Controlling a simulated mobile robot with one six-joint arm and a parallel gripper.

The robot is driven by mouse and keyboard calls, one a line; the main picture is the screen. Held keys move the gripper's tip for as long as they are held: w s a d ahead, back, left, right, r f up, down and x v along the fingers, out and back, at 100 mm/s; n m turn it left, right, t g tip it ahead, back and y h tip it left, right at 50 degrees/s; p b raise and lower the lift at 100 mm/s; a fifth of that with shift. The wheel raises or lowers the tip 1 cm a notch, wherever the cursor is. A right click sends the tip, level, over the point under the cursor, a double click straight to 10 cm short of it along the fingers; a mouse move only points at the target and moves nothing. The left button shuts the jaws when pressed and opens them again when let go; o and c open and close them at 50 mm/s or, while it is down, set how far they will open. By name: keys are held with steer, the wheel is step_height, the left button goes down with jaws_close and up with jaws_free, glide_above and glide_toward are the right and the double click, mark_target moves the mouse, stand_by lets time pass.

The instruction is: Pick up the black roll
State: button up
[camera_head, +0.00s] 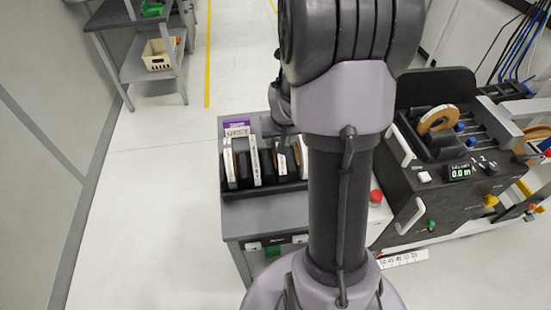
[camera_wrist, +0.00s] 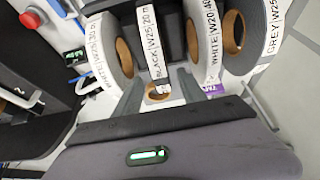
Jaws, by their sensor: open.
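The black roll (camera_wrist: 152,45) stands upright in the wrist view, its label reading BLACK W25 20. My gripper (camera_wrist: 160,92) is open, with one finger on each side of the lower end of this label strip. The fingers do not appear closed on the roll, and I cannot tell whether either touches it. In the head view my arm covers part of the roll rack (camera_head: 240,191), and the labels there are too small to read.
White rolls stand left (camera_wrist: 100,55) and right (camera_wrist: 209,45) of the black one, with a grey roll (camera_wrist: 268,35) farther right. Gaps are narrow. A red button (camera_head: 376,196) and the banding machine (camera_head: 440,190) are right of the rack. Open floor lies left.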

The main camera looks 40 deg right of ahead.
steer(key=b+x, duration=0.1)
steer(key=x, duration=0.1)
steer(key=b+x, duration=0.1)
steer(key=x, duration=0.3)
steer(key=shift+s+a+f+b, duration=0.25)
steer(key=shift+f+b, duration=0.1)
steer(key=shift+b, duration=0.05)
steer(key=shift+w+d, duration=0.1)
steer(key=shift+w, duration=0.05)
steer(key=shift+r, duration=0.1)
steer(key=shift+c, duration=0.9)
jaws_close()
